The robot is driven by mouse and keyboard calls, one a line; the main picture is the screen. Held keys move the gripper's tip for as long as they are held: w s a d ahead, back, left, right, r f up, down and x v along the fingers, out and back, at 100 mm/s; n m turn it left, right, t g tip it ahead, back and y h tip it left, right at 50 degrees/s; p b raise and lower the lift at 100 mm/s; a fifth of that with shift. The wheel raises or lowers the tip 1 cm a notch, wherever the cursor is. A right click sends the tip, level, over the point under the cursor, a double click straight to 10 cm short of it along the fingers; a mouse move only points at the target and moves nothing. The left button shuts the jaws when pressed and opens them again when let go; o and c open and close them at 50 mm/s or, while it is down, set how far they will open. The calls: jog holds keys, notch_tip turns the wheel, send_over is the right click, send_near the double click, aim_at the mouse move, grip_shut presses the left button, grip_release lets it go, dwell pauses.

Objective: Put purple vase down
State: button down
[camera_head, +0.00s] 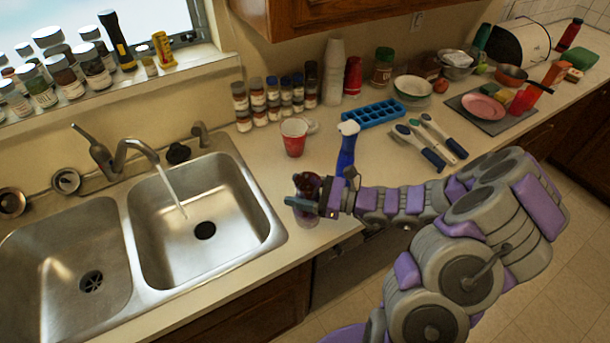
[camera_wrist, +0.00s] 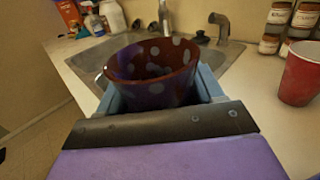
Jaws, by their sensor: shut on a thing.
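The purple vase (camera_wrist: 158,92) is dark reddish purple with pale spots. In the wrist view it sits upright between the two light-blue fingers of my gripper (camera_wrist: 160,98), which is shut on it. Its open rim faces up toward the wrist camera. In the head view the vase (camera_head: 306,184) is small and partly covered by my gripper (camera_head: 308,204), over the counter's front strip just right of the sink. I cannot tell whether its base touches the counter.
A double sink (camera_head: 225,245) with running water lies to the left. A red cup (camera_head: 293,140) stands behind the vase, and a blue bottle (camera_head: 346,150) stands close to my wrist. A blue ice tray (camera_head: 374,114) and several brushes (camera_head: 420,145) lie to the right.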

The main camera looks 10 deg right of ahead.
jog(key=w+d, duration=0.1)
jog(key=w, duration=0.2)
jog(key=w+d, duration=0.1)
jog(key=w, duration=0.1)
jog(key=shift+w+d+f+b, duration=0.15)
jog(key=shift+d+f+b, duration=0.15)
jog(key=shift+d, duration=0.05)
jog(key=w+f+b, duration=0.1)
jog(key=w+f, duration=0.2)
jog(key=w, duration=0.2)
jog(key=shift+w+d+f+b, duration=0.25)
jog(key=shift+f+b, duration=0.1)
jog(key=shift+f, duration=0.05)
jog(key=shift+c, duration=2.3)
grip_release()
jog(key=shift+a, duration=0.3)
jog(key=p+v, duration=0.2)
jog(key=v, duration=1)
jog(key=shift+d, duration=0.2)
jog(key=shift+s, duration=0.1)
